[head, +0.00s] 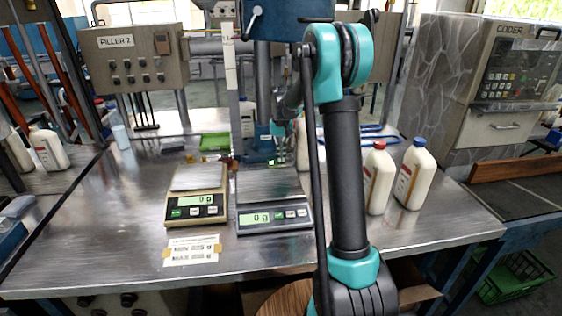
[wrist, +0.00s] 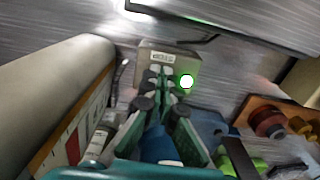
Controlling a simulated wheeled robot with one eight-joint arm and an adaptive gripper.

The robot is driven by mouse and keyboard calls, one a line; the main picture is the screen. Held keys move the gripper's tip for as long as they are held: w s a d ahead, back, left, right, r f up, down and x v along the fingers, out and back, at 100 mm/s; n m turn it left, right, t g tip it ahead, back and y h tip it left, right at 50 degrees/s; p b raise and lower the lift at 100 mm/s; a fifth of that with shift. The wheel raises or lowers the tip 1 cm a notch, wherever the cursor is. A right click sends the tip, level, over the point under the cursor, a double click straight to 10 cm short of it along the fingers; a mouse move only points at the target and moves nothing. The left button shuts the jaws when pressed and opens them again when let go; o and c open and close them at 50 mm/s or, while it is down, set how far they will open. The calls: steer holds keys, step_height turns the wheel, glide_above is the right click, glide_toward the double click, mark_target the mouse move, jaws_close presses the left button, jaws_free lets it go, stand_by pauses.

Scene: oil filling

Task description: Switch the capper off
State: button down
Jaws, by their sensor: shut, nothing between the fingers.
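A small beige switch box (wrist: 185,60) sits on the metal table in the wrist view. Its label is too blurred to read. A round button (wrist: 186,81) on it glows green around a white centre. My gripper (wrist: 161,76) is shut and empty, its fingertips over the box face just left of the button. I cannot tell whether they touch the box. The capper (head: 263,85), a blue upright machine, stands at the back middle in the head view, partly hidden by my arm. My gripper (head: 279,157) is small and hard to see there, low by the capper's base.
Two scales (head: 195,190) stand in front of the capper. White bottles (head: 413,176) stand right of my arm. A filler panel (head: 133,55) and the coder (head: 510,80) flank the table.

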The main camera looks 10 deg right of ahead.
steer(key=shift+f, duration=0.1)
steer(key=shift+r, duration=3.5)
